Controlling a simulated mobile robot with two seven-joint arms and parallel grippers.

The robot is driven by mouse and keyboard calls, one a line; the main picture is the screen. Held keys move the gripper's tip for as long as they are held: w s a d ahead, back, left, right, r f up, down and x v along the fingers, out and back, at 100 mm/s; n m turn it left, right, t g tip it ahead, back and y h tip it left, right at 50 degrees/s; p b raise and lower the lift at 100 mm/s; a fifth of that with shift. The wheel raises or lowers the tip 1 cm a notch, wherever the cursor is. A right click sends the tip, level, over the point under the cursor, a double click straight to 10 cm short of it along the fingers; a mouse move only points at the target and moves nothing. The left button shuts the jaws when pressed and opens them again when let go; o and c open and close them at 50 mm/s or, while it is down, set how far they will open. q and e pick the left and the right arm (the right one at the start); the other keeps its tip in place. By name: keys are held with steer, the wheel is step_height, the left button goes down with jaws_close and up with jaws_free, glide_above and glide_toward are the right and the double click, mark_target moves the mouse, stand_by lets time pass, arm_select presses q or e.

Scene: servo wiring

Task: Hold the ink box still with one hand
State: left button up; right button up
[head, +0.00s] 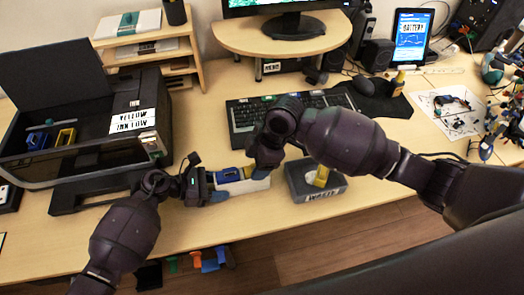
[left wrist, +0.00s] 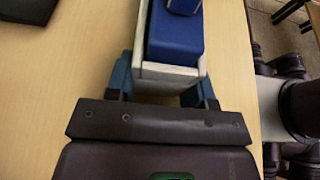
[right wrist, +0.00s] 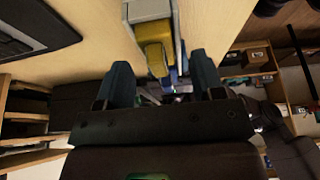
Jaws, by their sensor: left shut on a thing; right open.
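The white ink box (head: 258,186) lies on the desk near its front edge, with a blue cartridge (head: 229,175) and a yellow cartridge (right wrist: 153,45) at it. My left gripper (head: 214,188) is shut on one end of the box; in the left wrist view its blue fingers (left wrist: 162,88) sit on either side of the white walls. My right gripper (head: 262,166) is open above the box's other end. In the right wrist view the yellow cartridge reaches close to its fingertips (right wrist: 162,70), apart from both fingers. The right hand partly hides the box in the head view.
A dark waste box (head: 298,190) holding a yellow cartridge (head: 321,177) stands just right of the ink box. The open printer (head: 80,165), with blue and yellow cartridges inside, is at left. A keyboard (head: 243,117) lies behind. The desk's front edge is close.

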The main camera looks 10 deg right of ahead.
steer(key=shift+a+f, duration=0.2)
steer(key=shift+f, duration=0.25)
steer(key=c, duration=1)
steer(key=shift+c, duration=0.2)
steer(key=shift+r, duration=1.6)
steer(key=shift+r, duration=1.9)
arm_select(q)
steer(key=o, duration=1)
